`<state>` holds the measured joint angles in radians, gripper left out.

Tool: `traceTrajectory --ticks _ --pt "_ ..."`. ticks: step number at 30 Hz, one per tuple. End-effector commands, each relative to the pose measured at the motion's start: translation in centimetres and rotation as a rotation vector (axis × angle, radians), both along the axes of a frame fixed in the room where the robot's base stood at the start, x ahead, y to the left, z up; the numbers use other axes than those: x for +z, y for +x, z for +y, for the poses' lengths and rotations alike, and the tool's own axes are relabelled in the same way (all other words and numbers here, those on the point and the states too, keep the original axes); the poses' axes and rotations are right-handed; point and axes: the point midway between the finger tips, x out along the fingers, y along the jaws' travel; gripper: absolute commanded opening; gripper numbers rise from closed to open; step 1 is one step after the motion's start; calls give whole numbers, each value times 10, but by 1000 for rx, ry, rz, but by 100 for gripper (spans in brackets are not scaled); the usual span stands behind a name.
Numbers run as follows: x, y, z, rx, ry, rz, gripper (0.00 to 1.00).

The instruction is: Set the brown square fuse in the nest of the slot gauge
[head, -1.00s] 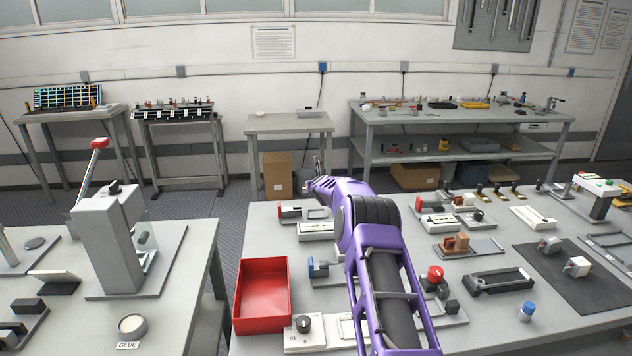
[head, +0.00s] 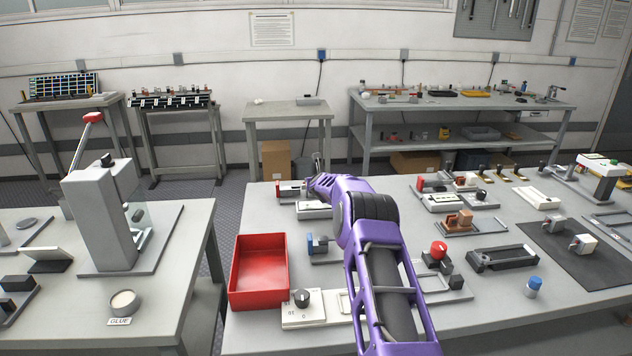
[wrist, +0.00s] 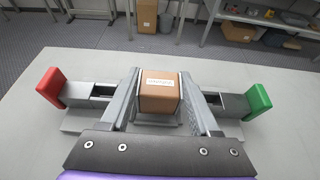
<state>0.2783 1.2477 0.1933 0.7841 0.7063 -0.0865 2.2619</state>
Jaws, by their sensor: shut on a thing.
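In the wrist view my gripper (wrist: 160,80) is shut on the brown square fuse (wrist: 160,97), one finger on each side. The fuse is a brown block with a white printed label. Beyond and beneath it lies a grey fixture (wrist: 76,115) with a red end block at left and a green one at right, apparently the slot gauge. The fuse is over its middle. The nest is hidden behind the fuse and fingers, so I cannot tell whether the fuse touches it. In the head view my purple arm reaches to the table's far left part and the fuse is hidden.
A red tray (head: 260,302) stands at the table's left edge. A blue-ended device (head: 318,246) and a white dial box (head: 302,310) lie left of my arm. Several fixtures and a black mat (head: 580,255) fill the right side.

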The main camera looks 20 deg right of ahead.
Motion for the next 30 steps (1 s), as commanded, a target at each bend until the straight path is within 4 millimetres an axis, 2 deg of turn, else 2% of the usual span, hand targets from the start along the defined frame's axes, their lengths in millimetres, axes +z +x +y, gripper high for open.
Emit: traceTrajectory --ticks 8,27,28,30 --pt "1 0 0 0 0 -2 0" --pt "-12 0 0 -1 -1 -2 0" --pt "-12 0 0 -1 -1 -2 64" --pt "-11 0 0 -1 -1 -2 77"
